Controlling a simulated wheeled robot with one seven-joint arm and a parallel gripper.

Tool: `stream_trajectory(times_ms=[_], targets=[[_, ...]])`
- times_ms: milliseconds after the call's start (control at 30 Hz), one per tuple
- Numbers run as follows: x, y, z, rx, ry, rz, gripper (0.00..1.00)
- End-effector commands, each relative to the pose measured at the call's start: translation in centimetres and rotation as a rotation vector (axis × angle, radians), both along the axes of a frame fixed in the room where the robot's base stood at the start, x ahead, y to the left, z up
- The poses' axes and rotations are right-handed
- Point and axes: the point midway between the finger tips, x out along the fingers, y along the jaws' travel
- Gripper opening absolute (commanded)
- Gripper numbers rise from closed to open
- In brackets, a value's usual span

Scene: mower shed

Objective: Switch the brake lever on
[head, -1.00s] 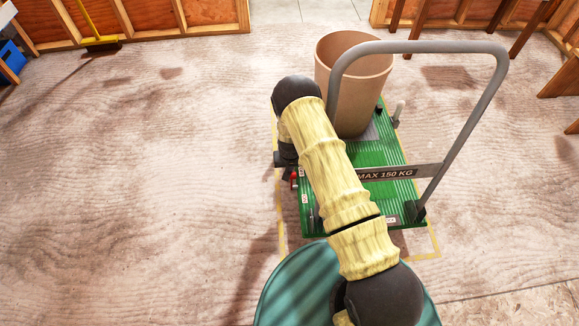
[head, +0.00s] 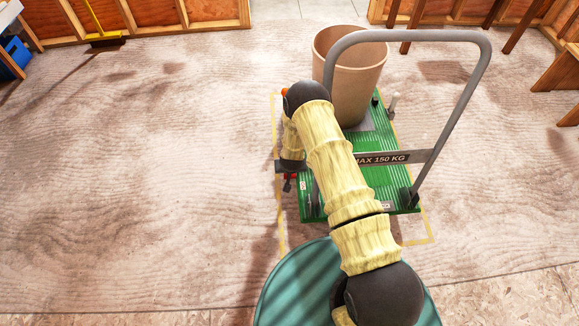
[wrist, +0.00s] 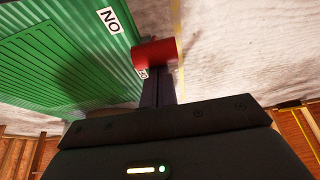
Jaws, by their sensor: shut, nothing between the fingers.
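The brake lever's red grip (wrist: 155,52) sits beside the edge of the green cart deck (wrist: 60,60) in the wrist view. In the head view a small red part (head: 290,177) shows at the deck's left edge, mostly covered by my arm. My gripper (wrist: 156,75) is shut and empty, its dark fingertips right at the red grip; I cannot tell whether they touch it. A white ON label (wrist: 109,20) lies on the deck, to the upper left of the grip. A second small label (wrist: 143,73) is partly hidden behind the fingers.
The cart carries a tall brown bin (head: 352,85) and has a grey push handle (head: 465,90) rising at the right. Open carpet (head: 130,190) lies to the left; a broom (head: 104,40) stands by the far wall.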

Motion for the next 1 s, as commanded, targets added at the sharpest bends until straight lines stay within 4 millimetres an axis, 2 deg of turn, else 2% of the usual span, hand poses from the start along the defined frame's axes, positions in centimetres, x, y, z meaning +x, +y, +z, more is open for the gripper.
stream_trajectory(times_ms=[33, 567, 767, 933, 1000], targets=[[-0.5, 0.0, -0.3, 0.0, 0.012, 0.001, 0.0], [-1.0, 0.0, -0.5, 0.0, 0.025, 0.001, 0.0], [0.0, 0.0, 0.7, 0.0, 0.017, 0.0, 0.0], [1.7, -0.2, 2.6, 0.0, 0.004, -0.003, 0.0], [0.9, -0.2, 3.2, 0.0, 0.007, -0.004, 0.0]])
